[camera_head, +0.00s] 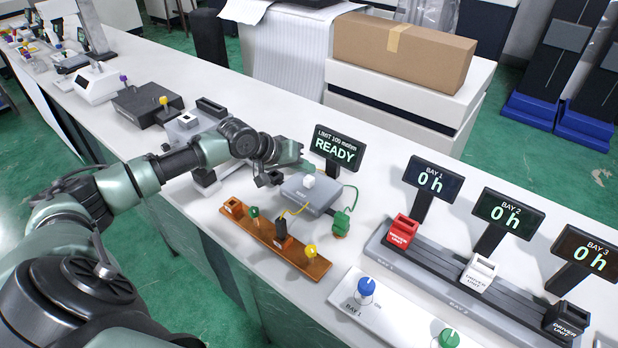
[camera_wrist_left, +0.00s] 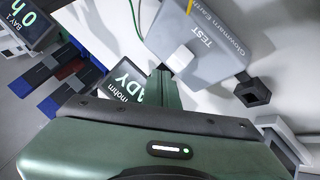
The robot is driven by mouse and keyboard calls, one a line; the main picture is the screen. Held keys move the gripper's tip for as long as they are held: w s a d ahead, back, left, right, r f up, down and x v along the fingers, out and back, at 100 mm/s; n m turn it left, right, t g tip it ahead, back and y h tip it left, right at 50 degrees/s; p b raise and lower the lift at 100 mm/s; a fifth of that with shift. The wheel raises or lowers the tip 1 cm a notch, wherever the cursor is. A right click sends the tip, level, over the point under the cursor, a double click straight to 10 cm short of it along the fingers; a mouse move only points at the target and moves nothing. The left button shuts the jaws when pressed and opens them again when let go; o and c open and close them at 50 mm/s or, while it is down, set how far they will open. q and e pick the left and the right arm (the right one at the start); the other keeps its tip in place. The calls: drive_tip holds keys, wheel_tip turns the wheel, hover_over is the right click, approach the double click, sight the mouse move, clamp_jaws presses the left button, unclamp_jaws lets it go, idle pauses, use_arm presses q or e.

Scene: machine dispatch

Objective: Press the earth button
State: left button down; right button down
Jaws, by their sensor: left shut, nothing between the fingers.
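The earth tester (camera_head: 316,196) is a grey box on the white bench with a white cube-shaped button (camera_head: 308,182) on top. In the left wrist view the box (camera_wrist_left: 208,45) reads "Glowworm Earth" and "TEST", and the white button (camera_wrist_left: 181,57) stands beside "TEST". My left gripper (camera_head: 306,164) is shut and empty, close to the tester's far side, by the button. In the left wrist view the closed fingers (camera_wrist_left: 164,78) end just short of the button in the picture; whether they touch it I cannot tell. My right gripper is out of view.
A display (camera_head: 336,149) reading "LIMIT 100 mohm READY" stands right behind the gripper. An orange-brown strip (camera_head: 262,236) with several posts lies in front, and a green clip (camera_head: 341,222) sits to the right. Bay displays and driver units stand further right.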

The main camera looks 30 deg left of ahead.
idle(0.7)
use_arm(q)
drive_tip(key=shift+f, duration=0.1)
drive_tip(key=shift+f, duration=0.25)
drive_tip(key=shift+f, duration=0.7)
idle(0.8)
drive_tip(key=shift+r+p, duration=1)
drive_tip(key=shift+p, duration=0.35)
